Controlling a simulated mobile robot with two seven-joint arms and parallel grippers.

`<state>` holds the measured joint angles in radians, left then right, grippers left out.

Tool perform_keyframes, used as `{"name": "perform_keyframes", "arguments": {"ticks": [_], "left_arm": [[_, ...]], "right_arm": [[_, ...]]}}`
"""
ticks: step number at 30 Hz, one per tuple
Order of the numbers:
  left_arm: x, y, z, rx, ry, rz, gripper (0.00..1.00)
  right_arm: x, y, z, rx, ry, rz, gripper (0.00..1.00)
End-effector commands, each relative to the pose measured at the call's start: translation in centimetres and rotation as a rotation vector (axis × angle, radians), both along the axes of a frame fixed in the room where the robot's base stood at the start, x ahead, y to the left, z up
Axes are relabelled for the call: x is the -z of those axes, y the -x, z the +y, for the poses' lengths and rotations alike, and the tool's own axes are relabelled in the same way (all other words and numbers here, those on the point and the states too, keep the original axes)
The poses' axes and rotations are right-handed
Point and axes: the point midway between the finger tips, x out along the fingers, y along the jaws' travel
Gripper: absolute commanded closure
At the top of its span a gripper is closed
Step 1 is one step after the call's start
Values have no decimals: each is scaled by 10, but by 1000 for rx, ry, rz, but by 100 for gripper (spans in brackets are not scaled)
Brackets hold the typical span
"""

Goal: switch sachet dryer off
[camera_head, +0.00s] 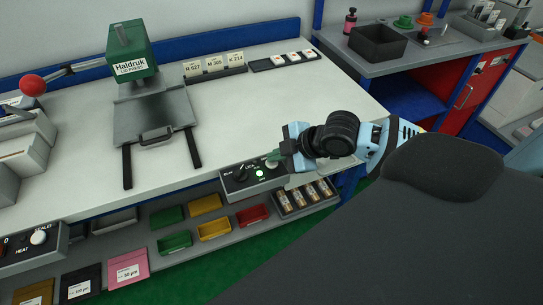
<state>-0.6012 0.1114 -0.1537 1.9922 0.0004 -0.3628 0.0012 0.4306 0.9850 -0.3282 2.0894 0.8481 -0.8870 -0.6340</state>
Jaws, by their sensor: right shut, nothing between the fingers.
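A dark control box (233,185) sits at the front edge of the white bench. It carries a black knob (240,176) and a lit green lamp (260,173). Its small labels are too blurred to read surely, so I cannot tell for certain that it is the sachet dryer's. My right gripper (275,155) is shut and empty, at the upper right of this box. Its fingertips are close to the box's top right part and hide some of it; I cannot tell whether they touch. My left gripper is not in view.
Another control box (38,250) marked HEAT is at the lower left. A green Haldruk press (129,52) with a red-knobbed lever (32,85) stands on the bench. Coloured bins (214,229) sit on the shelf below. The bench top between press and right gripper is clear.

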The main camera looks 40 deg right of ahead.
Motion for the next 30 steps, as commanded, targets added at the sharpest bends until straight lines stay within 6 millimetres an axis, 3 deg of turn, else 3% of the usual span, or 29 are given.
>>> {"name": "perform_keyframes", "arguments": {"ticks": [20,30], "left_arm": [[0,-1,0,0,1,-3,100],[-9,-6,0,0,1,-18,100]], "right_arm": [[6,0,0,0,-1,1,100],[-2,0,0,1,0,-1,100]]}}
